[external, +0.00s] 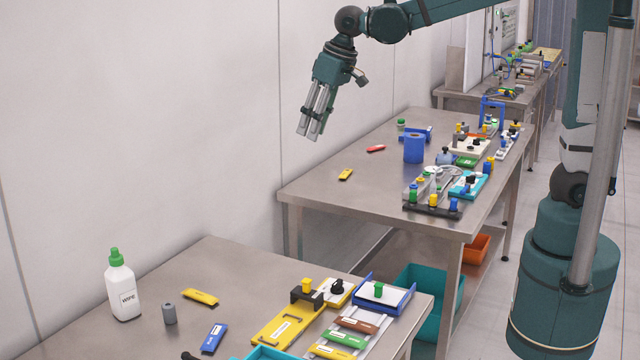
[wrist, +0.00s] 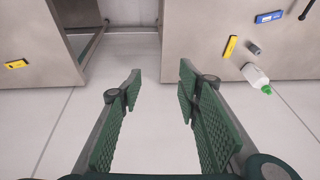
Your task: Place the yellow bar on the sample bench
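A yellow bar (external: 200,297) lies on the near bench (external: 150,290), beside a small grey cylinder; it also shows in the wrist view (wrist: 230,47). Another small yellow piece with a dark mark (external: 345,174) lies on the far bench (external: 325,195), and shows at the left of the wrist view (wrist: 17,64). No label shows which bench is the sample bench. My gripper (external: 309,134) hangs in the air near the wall, left of the far bench and above the gap between the benches. In the wrist view its fingers (wrist: 159,88) are apart, with only floor between them.
A white WIPE bottle (external: 122,288), the grey cylinder (external: 169,313) and a blue bar (external: 214,338) stand or lie near the yellow bar. Coloured bars and trays crowd the near bench's right side.

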